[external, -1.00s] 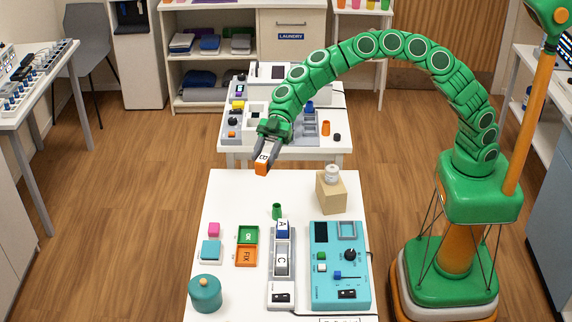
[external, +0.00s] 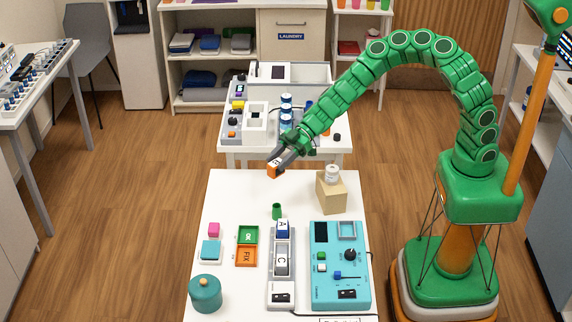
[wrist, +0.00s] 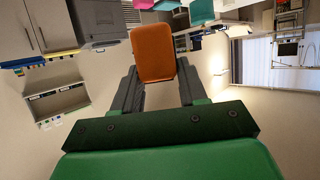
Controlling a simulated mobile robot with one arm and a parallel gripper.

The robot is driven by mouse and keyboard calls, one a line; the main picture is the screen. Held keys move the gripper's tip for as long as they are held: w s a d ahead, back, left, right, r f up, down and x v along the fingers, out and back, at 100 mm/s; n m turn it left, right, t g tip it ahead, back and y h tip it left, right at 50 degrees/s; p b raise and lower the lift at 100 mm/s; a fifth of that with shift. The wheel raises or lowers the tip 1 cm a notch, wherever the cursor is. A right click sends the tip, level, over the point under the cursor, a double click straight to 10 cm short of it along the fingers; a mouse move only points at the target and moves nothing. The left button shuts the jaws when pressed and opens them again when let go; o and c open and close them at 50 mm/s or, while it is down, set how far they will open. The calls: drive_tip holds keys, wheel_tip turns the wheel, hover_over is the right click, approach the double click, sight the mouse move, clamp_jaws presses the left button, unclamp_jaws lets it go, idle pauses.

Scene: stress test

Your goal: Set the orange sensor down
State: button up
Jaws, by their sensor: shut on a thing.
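The orange sensor (external: 273,172) has an orange end and a white part with a dark letter. My gripper (external: 279,160) is shut on it and holds it in the air near the far edge of the near white table (external: 222,190). In the wrist view the sensor's orange face (wrist: 154,52) sits between the two dark fingers of my gripper (wrist: 155,85).
A teal test panel (external: 325,290) stands right of the rack. A cardboard-coloured box (external: 331,195) with a white jar on it stands at the far right. A small green cup (external: 277,211) is behind the rack. A teal pot (external: 205,293) is front left. The table's far left is clear.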

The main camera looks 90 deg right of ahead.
drive_tip(key=shift+w+a+f, duration=0.35)
drive_tip(key=shift+w+f, duration=1.15)
drive_tip(key=shift+w, duration=0.6)
drive_tip(key=shift+w+a+f, duration=0.4)
drive_tip(key=shift+w+f, duration=1.1)
drive_tip(key=shift+w, duration=0.6)
drive_tip(key=shift+w+a+f, duration=0.35)
drive_tip(key=shift+w+f, duration=1.15)
drive_tip(key=shift+w, duration=0.6)
drive_tip(key=shift+w+f, duration=0.25)
drive_tip(key=shift+w, duration=0.1)
drive_tip(key=shift+w+f, duration=0.2)
drive_tip(key=shift+f, duration=1.55)
drive_tip(key=shift+a+f, duration=0.1)
drive_tip(key=shift+f, duration=0.05)
drive_tip(key=o, duration=1.1)
